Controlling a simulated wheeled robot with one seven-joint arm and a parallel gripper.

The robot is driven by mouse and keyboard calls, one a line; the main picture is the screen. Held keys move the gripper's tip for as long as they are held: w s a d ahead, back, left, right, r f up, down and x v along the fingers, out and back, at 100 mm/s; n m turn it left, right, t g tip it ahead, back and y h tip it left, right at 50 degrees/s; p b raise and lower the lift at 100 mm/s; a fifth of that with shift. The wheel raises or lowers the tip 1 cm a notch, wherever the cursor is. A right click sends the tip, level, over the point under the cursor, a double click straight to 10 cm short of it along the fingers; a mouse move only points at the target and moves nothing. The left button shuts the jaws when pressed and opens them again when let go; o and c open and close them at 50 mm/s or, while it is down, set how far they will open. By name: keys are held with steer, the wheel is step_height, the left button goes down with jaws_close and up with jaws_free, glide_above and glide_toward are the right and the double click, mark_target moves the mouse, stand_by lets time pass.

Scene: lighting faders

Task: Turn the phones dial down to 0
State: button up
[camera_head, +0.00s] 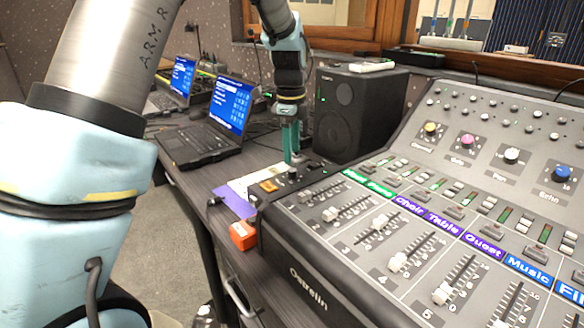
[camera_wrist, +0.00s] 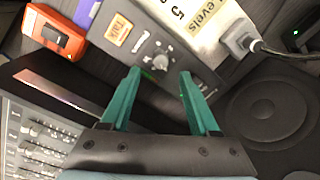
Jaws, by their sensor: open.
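A small dark box (camera_head: 282,189) stands beside the mixing desk, with an orange button marked Talk (camera_wrist: 118,30) and a round grey dial (camera_wrist: 161,62) with scale marks around it. I take this for the phones dial; its label is not readable. My gripper (camera_wrist: 160,73) is open, with its two teal fingers pointing at the box and the dial just beyond and between the tips in the wrist view. In the head view my gripper (camera_head: 291,158) hangs over the box, and the fingers partly cover the dial. Contact cannot be told.
The mixing desk (camera_head: 325,250) with faders and coloured labels fills the right. A black speaker (camera_head: 385,115) stands close behind my gripper. A laptop (camera_head: 230,105) is to the left. An orange device (camera_head: 243,235) and a purple sheet (camera_head: 233,203) lie by the box. A plug (camera_wrist: 240,42) and cable are near.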

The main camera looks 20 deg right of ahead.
mark_target(292, 170)
step_height(292, 170, down, 6)
steer(key=shift+w+r, duration=0.1)
steer(key=shift+w, duration=0.05)
steer(key=shift+c, duration=0.2)
jaws_close()
stand_by(0.4)
